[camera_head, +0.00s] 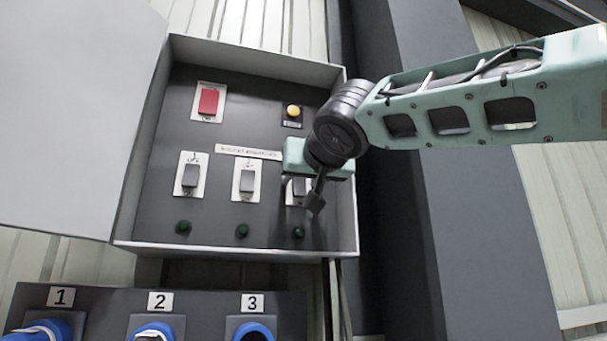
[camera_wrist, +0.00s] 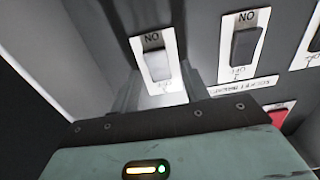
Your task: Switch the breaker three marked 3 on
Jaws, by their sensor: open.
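The third breaker (camera_head: 299,188), rightmost in the row of three rockers on the panel, is partly hidden behind my gripper (camera_head: 315,196) in the head view. In the wrist view, which is upside down, this breaker (camera_wrist: 157,65) is a pale grey rocker on a white plate with "NO" readable at its top. My gripper (camera_wrist: 160,88) is open, with one finger on each side of the plate's lower part. I cannot tell whether the fingers touch it, or which way the rocker is set. The number 3 sign (camera_head: 252,302) is below, over a blue socket.
The middle breaker (camera_head: 246,181) and left breaker (camera_head: 190,178) are beside it. A red switch (camera_head: 208,102) and yellow button (camera_head: 293,111) are above; dark green lamps (camera_head: 242,230) are below. The box's raised rim (camera_head: 349,200) and open door (camera_head: 75,110) bound the space.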

